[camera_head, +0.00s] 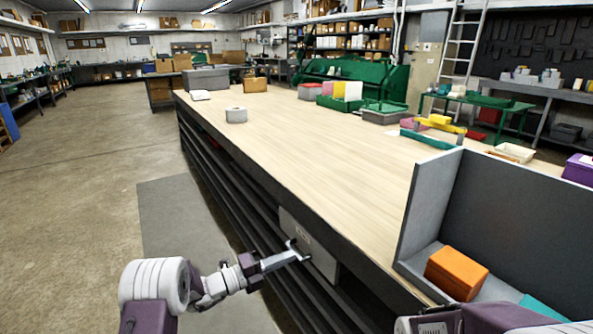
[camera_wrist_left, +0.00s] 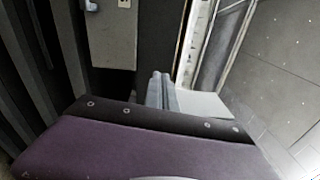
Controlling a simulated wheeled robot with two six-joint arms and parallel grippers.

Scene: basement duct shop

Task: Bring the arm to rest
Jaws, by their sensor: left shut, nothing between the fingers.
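My left arm comes in from the lower left of the head view. Its gripper (camera_head: 296,251) is shut and empty, held in front of the long workbench's side, below the level of the wooden top (camera_head: 290,135). The shut fingers also show in the left wrist view (camera_wrist_left: 161,90). A grey box or panel (camera_head: 308,243) on the bench's lower shelf is right behind the gripper in the head view; I cannot tell whether they touch. Part of my right arm shows at the bottom right edge, but its gripper is out of view.
A grey open-fronted bin (camera_head: 432,205) at the bench's near end holds an orange box (camera_head: 456,272). A green tray (camera_head: 341,103) and several boxes sit farther back. The floor (camera_head: 85,190) left of the bench is clear.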

